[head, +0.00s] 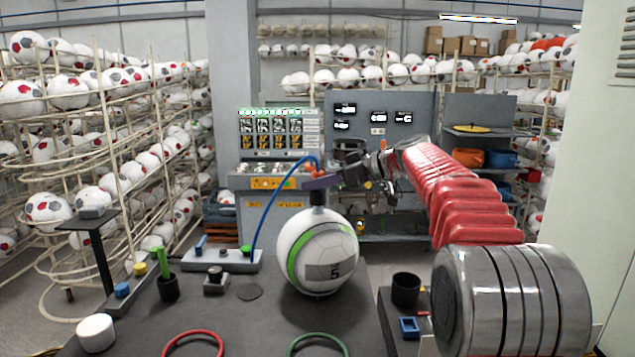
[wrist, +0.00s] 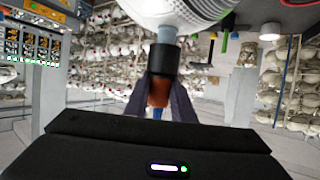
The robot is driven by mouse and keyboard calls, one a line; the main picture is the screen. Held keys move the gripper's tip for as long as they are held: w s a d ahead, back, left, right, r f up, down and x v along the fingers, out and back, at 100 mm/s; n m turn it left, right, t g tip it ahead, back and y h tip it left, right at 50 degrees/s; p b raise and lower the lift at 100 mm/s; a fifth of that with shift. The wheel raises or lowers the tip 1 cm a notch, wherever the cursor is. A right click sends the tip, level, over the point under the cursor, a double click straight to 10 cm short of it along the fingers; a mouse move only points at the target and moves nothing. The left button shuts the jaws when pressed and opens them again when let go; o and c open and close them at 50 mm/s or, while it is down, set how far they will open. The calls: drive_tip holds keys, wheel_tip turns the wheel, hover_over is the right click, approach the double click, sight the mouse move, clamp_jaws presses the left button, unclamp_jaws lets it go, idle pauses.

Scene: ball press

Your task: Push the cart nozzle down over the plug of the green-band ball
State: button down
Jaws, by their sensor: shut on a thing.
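The green-band ball (head: 330,250) is white with a green stripe and a dark "5" patch, and sits on the dark worktable. My gripper (head: 318,181) is above it, shut on the cart nozzle. The nozzle's black collar (head: 318,198) points down at the top of the ball. In the wrist view, the gripper (wrist: 160,92) holds the nozzle's orange body (wrist: 158,93), with the black collar (wrist: 162,62) towards the ball (wrist: 185,8). A grey-blue piece (wrist: 167,34) shows between collar and ball. I cannot tell whether this is the plug or the nozzle tip.
A blue hose (head: 268,205) arcs from the nozzle to a grey base (head: 230,260) at left. A black cup with a green-handled tool (head: 168,290), a white puck (head: 96,333), red and green rings (head: 318,338) and a black cup (head: 406,289) stand around the ball.

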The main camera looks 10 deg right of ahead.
drive_tip(key=shift+f, duration=0.2)
drive_tip(key=c, duration=1.4)
unclamp_jaws()
drive_tip(key=shift+c, duration=0.2)
drive_tip(key=v, duration=1.3)
drive_tip(key=shift+s+d, duration=0.2)
drive_tip(key=shift+d, duration=0.15)
